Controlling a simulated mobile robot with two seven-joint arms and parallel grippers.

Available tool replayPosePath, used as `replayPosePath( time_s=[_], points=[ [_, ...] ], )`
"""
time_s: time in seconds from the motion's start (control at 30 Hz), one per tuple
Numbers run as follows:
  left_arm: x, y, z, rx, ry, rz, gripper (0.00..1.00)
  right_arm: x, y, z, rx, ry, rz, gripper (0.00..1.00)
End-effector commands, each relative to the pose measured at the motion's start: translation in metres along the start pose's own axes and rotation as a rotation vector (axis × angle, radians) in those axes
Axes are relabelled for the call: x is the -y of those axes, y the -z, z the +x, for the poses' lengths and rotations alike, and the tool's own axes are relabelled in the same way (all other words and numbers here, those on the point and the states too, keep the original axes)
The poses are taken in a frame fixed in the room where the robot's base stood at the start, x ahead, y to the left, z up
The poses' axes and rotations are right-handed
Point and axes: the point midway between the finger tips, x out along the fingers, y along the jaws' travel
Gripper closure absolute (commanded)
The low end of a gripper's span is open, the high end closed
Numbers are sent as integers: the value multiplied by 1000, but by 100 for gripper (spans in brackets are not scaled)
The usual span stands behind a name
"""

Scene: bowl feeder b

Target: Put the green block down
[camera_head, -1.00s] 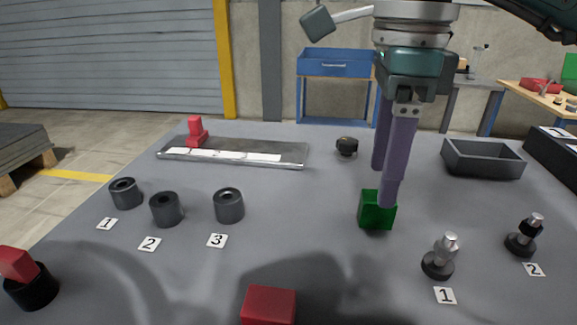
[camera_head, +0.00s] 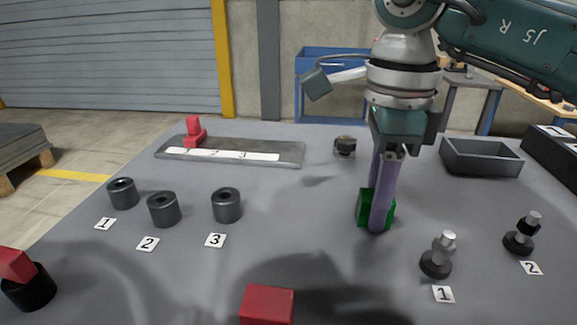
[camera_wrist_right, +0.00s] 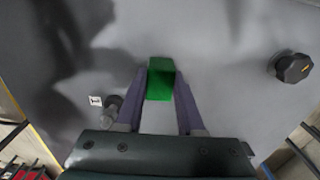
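The green block (camera_head: 363,209) stands on the grey table, right of the middle in the head view. My right gripper (camera_head: 378,210) points down over it with its purple fingers on either side of the block, the near finger covering part of it. In the right wrist view the green block (camera_wrist_right: 161,83) fills the space between the fingertips of my right gripper (camera_wrist_right: 161,88), and both fingers appear to touch its sides. The block's underside is hidden. My left gripper is not in view.
Pegs on black bases (camera_head: 436,256) and (camera_head: 519,236) stand to the right. A grey bin (camera_head: 482,158) and a dark knob (camera_head: 344,147) lie farther back. Several dark cylinders (camera_head: 227,205) stand left. A red block (camera_head: 267,304) is at the front. Table between is clear.

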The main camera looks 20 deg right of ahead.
Motion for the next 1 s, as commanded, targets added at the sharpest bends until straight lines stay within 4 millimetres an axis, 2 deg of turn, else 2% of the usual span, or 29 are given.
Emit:
replayPosePath(
  time_s=[0.03, 0.3, 0.77, 0.87, 1.0],
  points=[
    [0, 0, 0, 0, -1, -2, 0, 0, 0, 0, 0, 0, 0, 71],
    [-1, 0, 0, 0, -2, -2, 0, 0, 0, 0, 0, 0, 0, 100],
    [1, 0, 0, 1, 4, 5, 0, 0, 0, -2, 1, 1, 0, 100],
    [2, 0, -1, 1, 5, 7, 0, 1, 0, -7, 2, 2, -1, 100],
    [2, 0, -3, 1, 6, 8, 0, 1, 0, -24, 2, 4, 0, 100]
  ],
)
